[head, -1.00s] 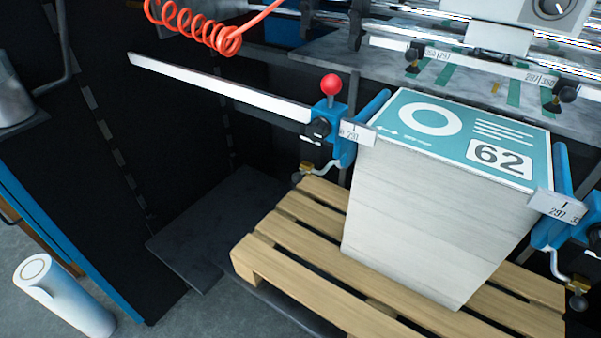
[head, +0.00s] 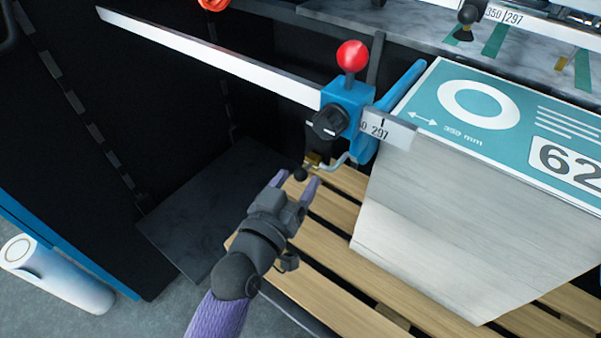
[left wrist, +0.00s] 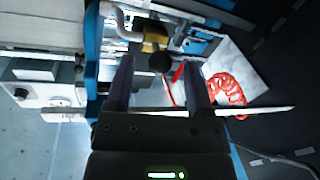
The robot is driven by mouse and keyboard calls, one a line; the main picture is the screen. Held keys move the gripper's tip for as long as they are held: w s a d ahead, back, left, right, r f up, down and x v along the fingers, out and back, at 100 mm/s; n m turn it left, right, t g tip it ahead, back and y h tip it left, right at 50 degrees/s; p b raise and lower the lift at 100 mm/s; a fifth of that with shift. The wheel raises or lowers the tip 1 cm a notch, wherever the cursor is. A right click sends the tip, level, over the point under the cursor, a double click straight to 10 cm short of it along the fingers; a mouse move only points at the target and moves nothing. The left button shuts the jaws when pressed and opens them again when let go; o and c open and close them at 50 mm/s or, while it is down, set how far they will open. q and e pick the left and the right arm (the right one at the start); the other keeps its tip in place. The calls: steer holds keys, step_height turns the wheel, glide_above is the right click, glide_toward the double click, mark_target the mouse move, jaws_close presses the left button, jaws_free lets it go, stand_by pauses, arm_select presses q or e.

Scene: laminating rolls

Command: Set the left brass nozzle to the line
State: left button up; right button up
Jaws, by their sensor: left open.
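The left brass nozzle (head: 313,160) hangs at the end of a bent grey tube under a blue clamp block (head: 347,104). A black ball knob (head: 300,174) sits beside the nozzle. My left gripper (head: 296,182) is open just below, its purple fingers pointing up towards the knob. In the left wrist view, the nozzle (left wrist: 155,40) and black ball knob (left wrist: 161,62) show ahead between my spread fingers (left wrist: 158,70); contact cannot be told. A scale plate (head: 392,130) with a line and "297" stands right of the block. My right gripper is not in view.
A tall paper stack (head: 440,210) with a teal top sheet stands on a wooden pallet (head: 310,270) to the right. A steel bar (head: 200,50) runs left from the block, which carries a red ball knob (head: 352,56). A white roll (head: 60,275) lies lower left.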

mark_target(307, 169)
arm_select(q)
steer(key=shift+x, duration=1.15)
steer(key=shift+c, duration=0.2)
jaws_close()
stand_by(0.4)
